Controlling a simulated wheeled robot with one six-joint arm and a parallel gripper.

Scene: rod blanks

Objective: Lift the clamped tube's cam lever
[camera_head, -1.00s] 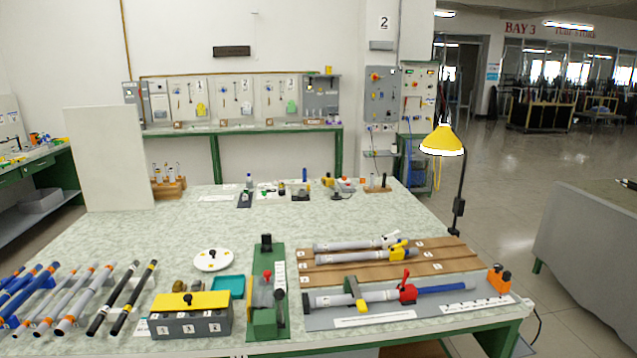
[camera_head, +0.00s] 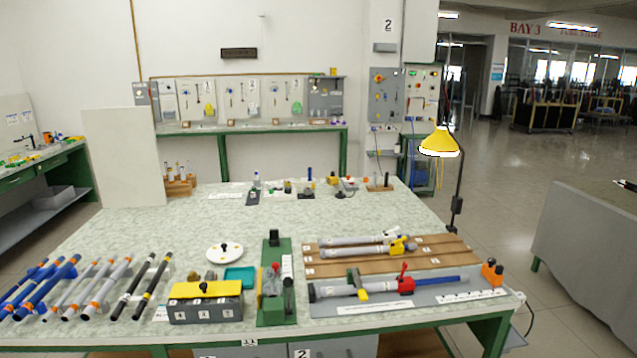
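The clamped tube (camera_head: 331,290) lies on a grey base plate (camera_head: 385,304) at the right front of the workbench. It is a grey tube with a blue rod (camera_head: 440,281) coming out of its right end. My gripper is out of view.
A green fixture with a red knob (camera_head: 276,285) stands left of the plate. Further left are a grey block with yellow top (camera_head: 204,305), a teal tray (camera_head: 240,275), a white disc (camera_head: 224,253) and several rods. A yellow lamp (camera_head: 438,143) stands behind right. The bench middle is clear.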

